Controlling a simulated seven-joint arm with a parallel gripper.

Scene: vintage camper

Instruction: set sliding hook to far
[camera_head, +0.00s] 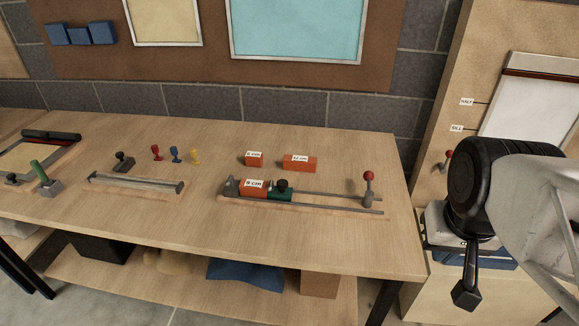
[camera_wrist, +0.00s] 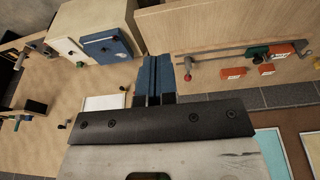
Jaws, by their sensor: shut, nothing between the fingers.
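No part is clearly marked as the sliding hook, and I cannot tell which one it is. One rail fixture (camera_head: 330,203) on the bench carries a green slider (camera_head: 279,194) with a black knob, against an orange block (camera_head: 254,187). A red-knobbed lever (camera_head: 369,188) stands at its right end. A shorter rail fixture (camera_head: 135,185) lies farther left. My gripper (camera_head: 466,296) hangs right of the bench, apart from both fixtures. In the wrist view its fingers (camera_wrist: 155,80) are together and empty.
Two loose orange blocks (camera_head: 254,158) (camera_head: 299,163) and several coloured pegs (camera_head: 175,154) stand behind the rails. An upright wooden panel (camera_head: 449,82) with labels rises at right. The bench front (camera_head: 200,235) is clear.

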